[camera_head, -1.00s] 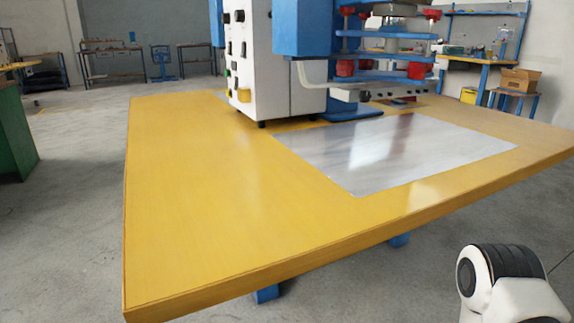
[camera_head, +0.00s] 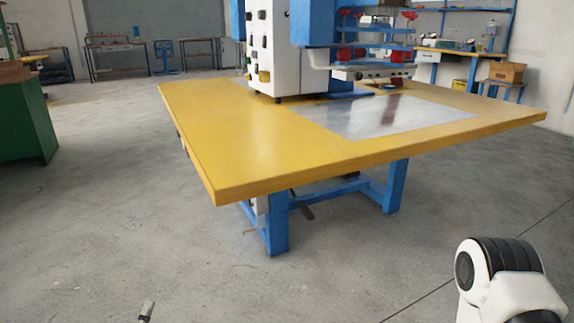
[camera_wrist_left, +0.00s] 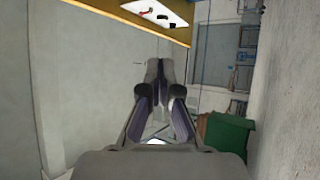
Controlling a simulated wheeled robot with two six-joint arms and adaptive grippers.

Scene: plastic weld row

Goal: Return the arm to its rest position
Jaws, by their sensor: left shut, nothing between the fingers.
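My left gripper (camera_head: 147,310) shows only as a small dark and grey tip at the bottom edge of the head view, over the concrete floor. In the left wrist view its two fingers (camera_wrist_left: 160,72) come together, shut, with nothing between them. It is apart from the yellow table. A white and black link of my right arm shows at the lower right of the head view; the right gripper is out of view.
The yellow table (camera_head: 230,140) with blue legs carries a white and blue machine (camera_head: 273,50) and a shiny metal plate (camera_head: 385,117). A green cabinet (camera_head: 25,118) stands at left. Open concrete floor (camera_head: 120,210) lies in front.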

